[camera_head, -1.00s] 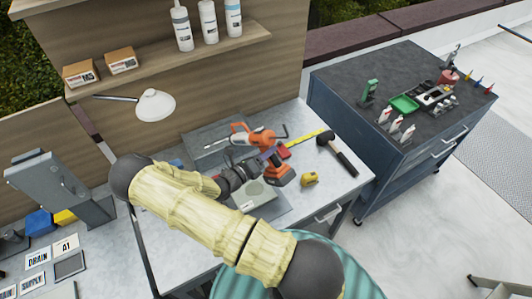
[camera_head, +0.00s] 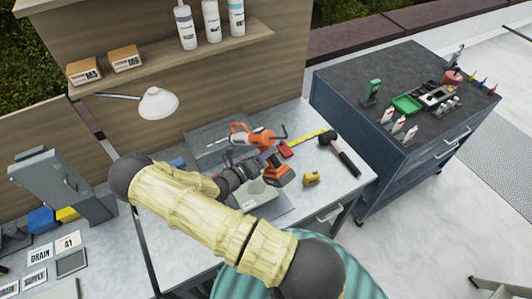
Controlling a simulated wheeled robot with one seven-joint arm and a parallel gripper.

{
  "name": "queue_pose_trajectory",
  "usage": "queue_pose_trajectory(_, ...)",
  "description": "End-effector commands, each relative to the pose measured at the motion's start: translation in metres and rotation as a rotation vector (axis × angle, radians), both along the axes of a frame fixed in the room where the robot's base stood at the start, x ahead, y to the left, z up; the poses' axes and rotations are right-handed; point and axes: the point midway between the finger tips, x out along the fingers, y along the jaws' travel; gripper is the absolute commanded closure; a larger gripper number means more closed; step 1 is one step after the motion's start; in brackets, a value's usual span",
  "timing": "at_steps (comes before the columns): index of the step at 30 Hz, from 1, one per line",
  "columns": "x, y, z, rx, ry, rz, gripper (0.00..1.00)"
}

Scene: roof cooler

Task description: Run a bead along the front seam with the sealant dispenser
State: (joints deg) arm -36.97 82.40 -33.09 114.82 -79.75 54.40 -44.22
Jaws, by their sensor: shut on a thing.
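The sealant dispenser (camera_head: 256,138) is an orange and dark cordless tool with a hooked rod at its right end and a thin nozzle end to the left. Its orange base (camera_head: 284,175) shows lower right. My gripper (camera_head: 262,162) is shut on the dispenser around its handle, above the grey bench; the fingers are small and partly hidden by my arm. A grey box-like unit (camera_head: 268,207) with a pale round part on top lies below the gripper, largely covered by my arm. I cannot make out the front seam or any bead.
A yellow tape measure (camera_head: 312,178) and a black-headed mallet (camera_head: 345,158) lie on the bench (camera_head: 330,190) to the right. A lamp (camera_head: 158,102) reaches over its back left. A shelf holds bottles (camera_head: 211,20). A blue tool cabinet (camera_head: 395,160) stands at right.

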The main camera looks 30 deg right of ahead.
Motion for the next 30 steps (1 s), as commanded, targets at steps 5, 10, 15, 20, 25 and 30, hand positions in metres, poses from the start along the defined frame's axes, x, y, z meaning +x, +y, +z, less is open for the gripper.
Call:
queue_pose_trajectory(5, 0.0004, -0.0008, 0.0025, -0.005, -0.003, -0.001, 1.00)
queue_pose_trajectory(10, 0.0003, -0.0009, 0.0021, -0.007, -0.003, -0.001, 1.00)
queue_pose_trajectory(15, 0.0004, -0.0005, 0.0021, -0.006, -0.003, 0.000, 1.00)
queue_pose_trajectory(20, 0.0005, 0.0019, 0.0023, -0.006, -0.003, 0.000, 1.00)
queue_pose_trajectory(25, 0.0005, 0.0053, 0.0025, -0.006, -0.004, 0.000, 1.00)
queue_pose_trajectory(30, 0.0005, 0.0085, 0.0027, -0.005, -0.003, -0.001, 1.00)
